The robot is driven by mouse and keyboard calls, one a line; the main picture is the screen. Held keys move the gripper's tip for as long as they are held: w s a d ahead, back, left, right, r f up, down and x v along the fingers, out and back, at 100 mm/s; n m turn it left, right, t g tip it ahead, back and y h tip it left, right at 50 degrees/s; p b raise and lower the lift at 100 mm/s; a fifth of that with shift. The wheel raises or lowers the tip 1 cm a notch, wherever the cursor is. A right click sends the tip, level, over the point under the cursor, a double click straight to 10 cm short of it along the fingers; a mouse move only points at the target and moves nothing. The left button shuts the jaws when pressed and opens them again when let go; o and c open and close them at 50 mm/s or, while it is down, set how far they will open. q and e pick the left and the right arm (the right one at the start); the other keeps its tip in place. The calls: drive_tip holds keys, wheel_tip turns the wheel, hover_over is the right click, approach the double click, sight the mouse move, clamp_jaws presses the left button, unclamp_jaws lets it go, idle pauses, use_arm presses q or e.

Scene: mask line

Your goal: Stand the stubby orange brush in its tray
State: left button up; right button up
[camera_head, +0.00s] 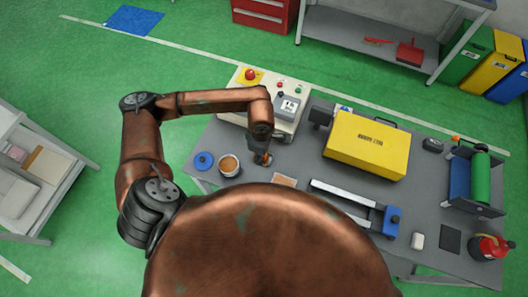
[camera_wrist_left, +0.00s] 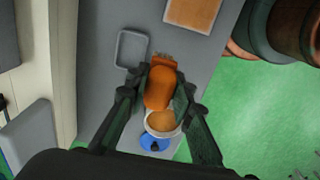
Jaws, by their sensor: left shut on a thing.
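The stubby orange brush (camera_wrist_left: 160,88) is between the fingers of my left gripper (camera_wrist_left: 157,98), which is shut on it. Its bristle end points toward the top of the left wrist view. In the head view my left gripper (camera_head: 262,157) hangs over the bench's left part, with a bit of orange at its tip. A small grey rectangular tray (camera_wrist_left: 131,48) lies just beyond and left of the brush in the left wrist view. It looks empty. I cannot make the tray out in the head view. My right gripper is not in view.
A white pot with orange-brown contents (camera_head: 229,166) and a blue lid (camera_head: 204,160) stand left of the gripper. A control box (camera_head: 275,95) is behind it. A brown square (camera_head: 284,181), a yellow case (camera_head: 367,144) and a rail device (camera_head: 350,200) are to the right.

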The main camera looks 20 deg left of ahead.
use_arm(q)
drive_tip(key=w+f, duration=0.1)
drive_tip(key=f, duration=0.1)
drive_tip(key=w+a+f, duration=0.1)
drive_tip(key=w+f, duration=0.3)
drive_tip(key=shift+w+a+f+p, duration=0.25)
drive_tip(key=shift+a+p, duration=0.05)
drive_tip(key=shift+p, duration=0.1)
wheel_tip(320, 180, down, 3)
drive_tip(key=shift+r+p, duration=0.1)
drive_tip(key=shift+p, duration=0.35)
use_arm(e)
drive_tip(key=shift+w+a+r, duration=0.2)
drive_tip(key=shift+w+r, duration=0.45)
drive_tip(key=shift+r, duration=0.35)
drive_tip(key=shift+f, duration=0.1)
use_arm(q)
drive_tip(key=shift+f+b, duration=0.35)
drive_tip(key=shift+b, duration=0.05)
drive_tip(key=o, duration=1)
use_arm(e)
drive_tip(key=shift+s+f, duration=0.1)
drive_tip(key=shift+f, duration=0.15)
